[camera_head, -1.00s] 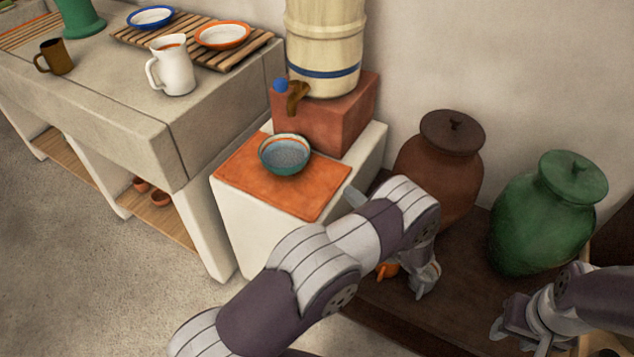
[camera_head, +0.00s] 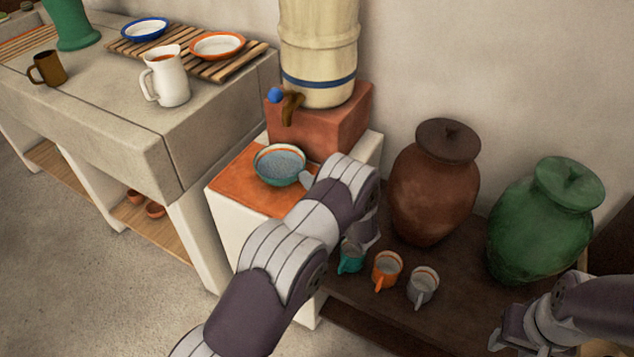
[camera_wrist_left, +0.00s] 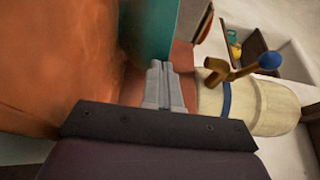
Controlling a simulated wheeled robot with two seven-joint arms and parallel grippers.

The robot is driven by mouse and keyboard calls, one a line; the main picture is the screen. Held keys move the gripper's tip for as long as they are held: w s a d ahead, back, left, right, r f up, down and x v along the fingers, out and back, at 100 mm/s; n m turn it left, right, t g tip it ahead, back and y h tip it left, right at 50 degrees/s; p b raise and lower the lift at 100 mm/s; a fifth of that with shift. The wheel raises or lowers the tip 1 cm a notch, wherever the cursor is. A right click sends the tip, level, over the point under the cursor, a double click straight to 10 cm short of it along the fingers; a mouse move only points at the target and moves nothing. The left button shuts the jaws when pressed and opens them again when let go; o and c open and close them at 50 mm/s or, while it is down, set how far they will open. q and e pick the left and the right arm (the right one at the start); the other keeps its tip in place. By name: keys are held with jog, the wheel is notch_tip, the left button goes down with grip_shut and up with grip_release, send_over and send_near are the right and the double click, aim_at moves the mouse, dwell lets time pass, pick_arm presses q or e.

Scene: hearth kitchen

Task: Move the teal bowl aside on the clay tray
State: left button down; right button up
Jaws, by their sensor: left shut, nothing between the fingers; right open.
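The teal bowl (camera_head: 280,176) stands upright on the orange clay tray (camera_head: 228,186), towards its back, in the head view. Its teal side fills the top middle of the left wrist view (camera_wrist_left: 150,28), with the tray's orange surface (camera_wrist_left: 60,60) at left. My left gripper (camera_head: 307,179) is at the bowl's right side, mostly hidden behind my arm. In the left wrist view its fingers (camera_wrist_left: 160,66) are shut with nothing between them, tips close to the bowl's side; I cannot tell whether they touch. My right gripper (camera_head: 505,335) is open at the lower right, far from the bowl.
A red block (camera_head: 320,125) carrying a barrel (camera_head: 318,40) with a tap stands directly behind the tray. Teal, orange and grey cups (camera_head: 387,268) stand on the dark bench, before a brown jar (camera_head: 432,195) and a green jar (camera_head: 540,225). A stone counter is at left.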

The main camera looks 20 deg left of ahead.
aim_at(272, 180)
pick_arm(q)
jog(key=shift+s+a+r, duration=0.1)
jog(key=shift+a, duration=0.2)
jog(key=s+a, duration=0.1)
jog(key=a, duration=0.2)
jog(key=s+a+p, duration=0.1)
jog(key=a, duration=0.2)
jog(key=a+p, duration=0.1)
jog(key=a, duration=0.2)
jog(key=shift+s+a, duration=0.1)
jog(key=shift+s, duration=0.3)
jog(key=shift+a, duration=0.15)
dwell(0.4)
